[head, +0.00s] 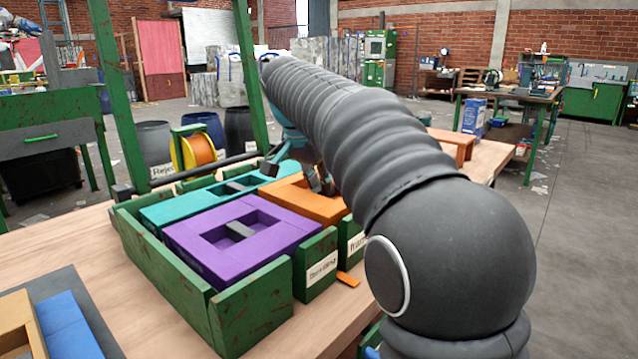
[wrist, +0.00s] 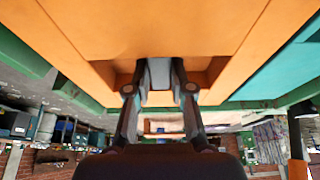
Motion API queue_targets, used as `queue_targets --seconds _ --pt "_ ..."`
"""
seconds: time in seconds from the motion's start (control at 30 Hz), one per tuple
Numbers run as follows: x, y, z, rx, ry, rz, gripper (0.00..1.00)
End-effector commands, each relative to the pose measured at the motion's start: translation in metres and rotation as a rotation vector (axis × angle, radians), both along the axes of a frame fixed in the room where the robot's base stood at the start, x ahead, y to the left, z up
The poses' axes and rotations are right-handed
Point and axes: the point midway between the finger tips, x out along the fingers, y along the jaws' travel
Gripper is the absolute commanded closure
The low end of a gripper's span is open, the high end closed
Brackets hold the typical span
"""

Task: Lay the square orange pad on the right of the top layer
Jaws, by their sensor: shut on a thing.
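The square orange pad (head: 318,207) is at the right of the green crate (head: 250,300), beside the other pads. It fills much of the wrist view (wrist: 150,30). A purple pad (head: 185,235) with a square recess and grey bar lies at the front of the crate. A teal pad (head: 165,213) lies behind it and also shows in the wrist view (wrist: 285,72). I cannot tell whether the orange pad rests or hangs slightly above.
Green crate walls and posts (head: 250,75) stand around the pads. A small orange piece (head: 348,279) lies beside the crate. Blue and tan blocks (head: 65,325) lie on a grey mat at the front left. An orange spool (head: 200,150) stands behind the crate.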

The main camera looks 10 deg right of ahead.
Motion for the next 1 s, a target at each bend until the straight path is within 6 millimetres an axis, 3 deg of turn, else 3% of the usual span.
queue_targets --seconds 0.1,0.13,0.23,0.67,1.0 --pt "0.0 0.0 -0.005 0.0 0.0 0.0 1.0" --pt "0.0 0.0 -0.003 0.0 0.0 0.0 0.7" --pt "0.0 0.0 -0.003 0.0 0.0 0.0 0.48" --pt "-0.002 0.003 0.005 0.0 -0.002 0.001 0.48" --pt "-0.016 0.023 0.063 0.001 -0.004 0.002 0.48"
